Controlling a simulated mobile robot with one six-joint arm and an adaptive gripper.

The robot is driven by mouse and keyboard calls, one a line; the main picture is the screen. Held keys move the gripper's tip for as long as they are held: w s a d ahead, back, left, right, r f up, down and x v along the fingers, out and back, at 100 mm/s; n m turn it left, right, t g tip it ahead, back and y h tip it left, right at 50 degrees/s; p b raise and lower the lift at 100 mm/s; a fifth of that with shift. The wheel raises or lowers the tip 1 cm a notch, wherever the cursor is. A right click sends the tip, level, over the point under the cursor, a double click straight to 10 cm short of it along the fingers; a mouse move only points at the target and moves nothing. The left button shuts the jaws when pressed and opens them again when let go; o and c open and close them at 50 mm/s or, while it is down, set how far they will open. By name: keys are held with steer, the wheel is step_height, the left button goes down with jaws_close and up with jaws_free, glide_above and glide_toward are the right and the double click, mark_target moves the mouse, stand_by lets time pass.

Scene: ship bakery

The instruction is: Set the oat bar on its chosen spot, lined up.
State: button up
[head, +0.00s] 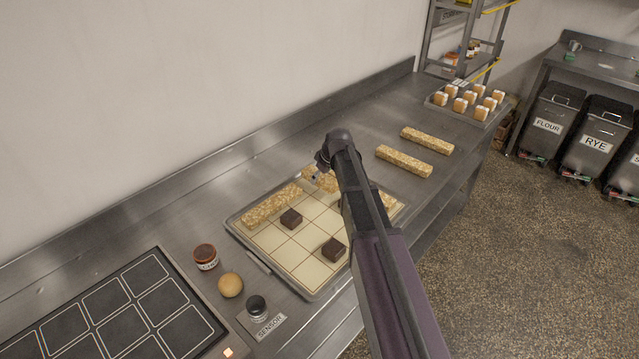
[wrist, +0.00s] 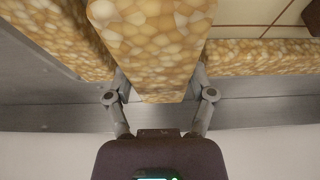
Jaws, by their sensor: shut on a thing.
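My gripper (head: 316,176) is shut on an oat bar (wrist: 150,45), gripping it near one end. In the wrist view its fingers (wrist: 157,92) stand on both sides of the bar, which extends away from the gripper. In the head view the gripper is at the tray's far edge, and my arm hides much of the held bar. The tray (head: 262,262) has a pale surface marked in squares. One oat bar (head: 272,205) lies along its wall-side edge; it also shows in the wrist view (wrist: 262,58). Another bar (wrist: 62,38) lies left of the held one in the wrist view.
Two dark brown squares (head: 291,218) (head: 333,249) lie on the tray. Two more oat bars (head: 404,161) (head: 426,141) lie on the counter beyond. A jar (head: 205,257), a round bun (head: 230,285) and a black panel (head: 120,315) are at the near side. Small cakes (head: 482,114) stand at the far end.

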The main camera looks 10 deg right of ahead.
mark_target(318, 189)
steer(key=shift+w+a, duration=0.1)
steer(key=shift+w, duration=0.45)
step_height(318, 189, down, 4)
steer(key=b, duration=0.3)
steer(key=shift+r+b, duration=0.15)
steer(key=shift+b, duration=0.2)
steer(key=o, duration=1.1)
steer(key=shift+o, duration=0.2)
steer(key=shift+r, duration=0.1)
steer(key=p+v, duration=0.3)
steer(key=shift+r, duration=0.3)
steer(key=p+v, duration=0.8)
steer(key=shift+r, duration=0.1)
